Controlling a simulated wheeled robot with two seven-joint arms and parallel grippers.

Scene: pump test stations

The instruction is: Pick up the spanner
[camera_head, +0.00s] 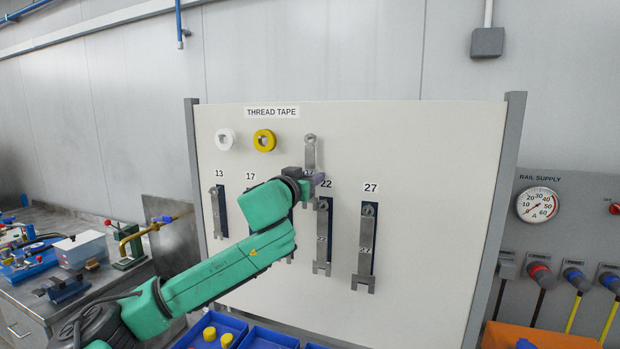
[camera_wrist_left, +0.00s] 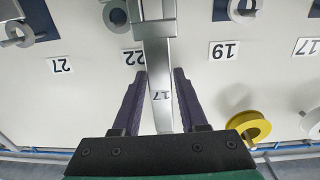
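The spanner (camera_head: 310,155) is grey and upright, held at the top middle of the pale tool board, with its ring end up. In the left wrist view the spanner (camera_wrist_left: 161,100), marked 17, runs between the two purple fingers. The gripper hides part of the spanner in the head view. My right gripper is not in view.
Other spanners hang on the board (camera_head: 430,150), including 13 (camera_head: 218,212), 22 (camera_head: 323,237) and 27 (camera_head: 366,247). White (camera_head: 225,139) and yellow (camera_head: 264,140) tape rolls sit above. Blue bins (camera_head: 268,338) stand below. A bench (camera_head: 60,290) is at left.

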